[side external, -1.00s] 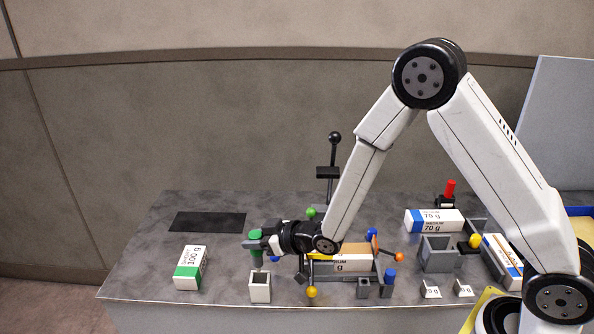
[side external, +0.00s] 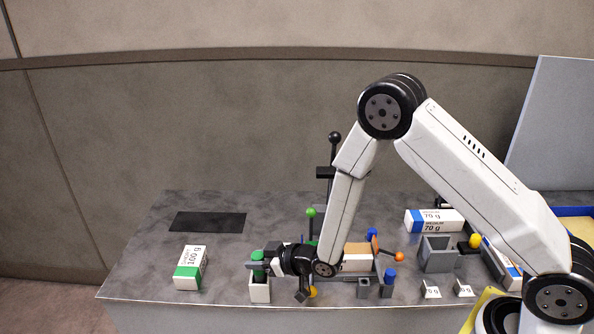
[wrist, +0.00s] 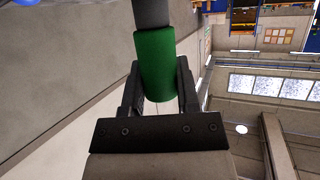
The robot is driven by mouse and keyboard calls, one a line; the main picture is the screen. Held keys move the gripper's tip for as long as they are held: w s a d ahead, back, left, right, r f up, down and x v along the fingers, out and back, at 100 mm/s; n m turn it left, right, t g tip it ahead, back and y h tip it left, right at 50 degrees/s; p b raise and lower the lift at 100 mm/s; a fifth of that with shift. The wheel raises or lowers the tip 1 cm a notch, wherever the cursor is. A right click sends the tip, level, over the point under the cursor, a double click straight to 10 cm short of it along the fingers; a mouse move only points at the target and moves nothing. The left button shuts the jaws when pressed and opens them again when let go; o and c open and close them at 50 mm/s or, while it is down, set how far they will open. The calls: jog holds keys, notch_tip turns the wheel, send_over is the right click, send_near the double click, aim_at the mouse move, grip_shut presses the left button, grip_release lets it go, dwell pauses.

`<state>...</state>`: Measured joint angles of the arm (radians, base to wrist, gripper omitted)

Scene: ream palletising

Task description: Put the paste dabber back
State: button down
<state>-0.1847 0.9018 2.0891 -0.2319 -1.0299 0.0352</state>
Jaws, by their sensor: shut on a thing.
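The paste dabber, a green cylinder (side external: 258,258) with a grey part, is between the fingers of my gripper (side external: 258,266). It also shows in the wrist view (wrist: 156,62), where my gripper (wrist: 159,85) is shut on its green part. In the side view the dabber stands upright at the mouth of a white open-topped holder (side external: 260,291). Its lower end is hidden by the holder and fingers, so I cannot tell how deep it sits.
A green-and-white 100 g ream (side external: 190,268) lies left of the holder. A black mat (side external: 208,222) is behind it. Right of my gripper is a fixture with coloured knobs, including a green knob (side external: 311,212). A grey bin (side external: 438,254) and a 70 g ream (side external: 434,221) are farther right.

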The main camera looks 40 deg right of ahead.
jog(key=shift+f, duration=0.75)
jog(key=shift+f, duration=0.15)
jog(key=shift+c, duration=1.7)
grip_release()
jog(key=shift+s+r, duration=0.1)
jog(key=shift+r, duration=0.1)
jog(key=shift+s+d+r, duration=0.25)
jog(key=shift+s, duration=0.25)
jog(key=v, duration=1)
jog(key=shift+s, duration=0.3)
jog(key=shift+w+d+r, duration=0.1)
jog(key=shift+d, duration=0.1)
